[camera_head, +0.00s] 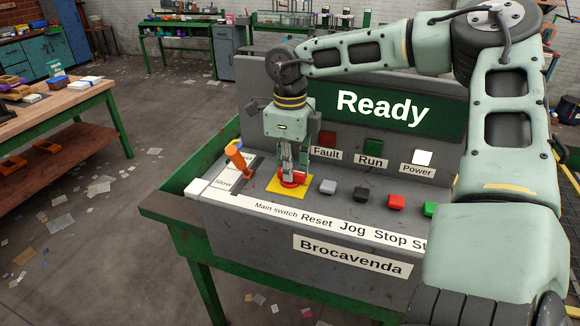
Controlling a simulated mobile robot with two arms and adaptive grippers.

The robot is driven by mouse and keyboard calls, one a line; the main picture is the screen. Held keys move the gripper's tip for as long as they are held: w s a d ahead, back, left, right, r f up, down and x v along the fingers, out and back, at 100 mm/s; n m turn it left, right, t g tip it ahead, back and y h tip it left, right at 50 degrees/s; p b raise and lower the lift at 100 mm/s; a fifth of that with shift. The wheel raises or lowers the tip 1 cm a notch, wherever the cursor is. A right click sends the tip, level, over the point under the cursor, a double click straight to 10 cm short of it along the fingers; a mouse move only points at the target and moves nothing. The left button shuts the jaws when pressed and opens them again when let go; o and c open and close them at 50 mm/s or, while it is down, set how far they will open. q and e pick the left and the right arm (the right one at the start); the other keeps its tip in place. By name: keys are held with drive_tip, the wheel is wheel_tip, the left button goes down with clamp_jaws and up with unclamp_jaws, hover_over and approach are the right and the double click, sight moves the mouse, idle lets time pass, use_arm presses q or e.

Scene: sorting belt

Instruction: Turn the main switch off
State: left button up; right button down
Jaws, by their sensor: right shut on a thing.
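The main switch (295,181) is a red knob on a yellow square plate, on the grey control panel (330,215) above its "Main switch" label. My right gripper (289,174) points down over it, with its fingers closed on the red knob. The fingers hide part of the knob, and I cannot tell which position it points to. The display (383,108) at the back of the panel reads "Ready". My left gripper is not in view.
An orange lever (238,155) stands left of the switch. Grey, black, red and green buttons (328,187) run to the right. Fault (327,139), Run (373,146) and Power (422,157) lamps sit behind; Power looks white. A wooden workbench (80,95) stands at left.

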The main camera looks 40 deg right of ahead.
drive_tip(key=shift+w+n+b, duration=0.1)
drive_tip(key=shift+n+b, duration=1.1)
drive_tip(key=shift+n, duration=0.4)
drive_tip(key=shift+n+b, duration=0.4)
drive_tip(key=shift+n, duration=0.5)
drive_tip(key=n, duration=0.2)
drive_tip(key=shift+n+b, duration=0.3)
drive_tip(key=shift+n, duration=0.1)
drive_tip(key=n, duration=0.4)
drive_tip(key=shift+r+n, duration=0.15)
drive_tip(key=shift+n, duration=0.15)
drive_tip(key=n, duration=0.5)
drive_tip(key=shift+n, duration=0.4)
drive_tip(key=c, duration=1.8)
unclamp_jaws()
drive_tip(key=shift+c, duration=0.2)
drive_tip(key=shift+o, duration=0.6)
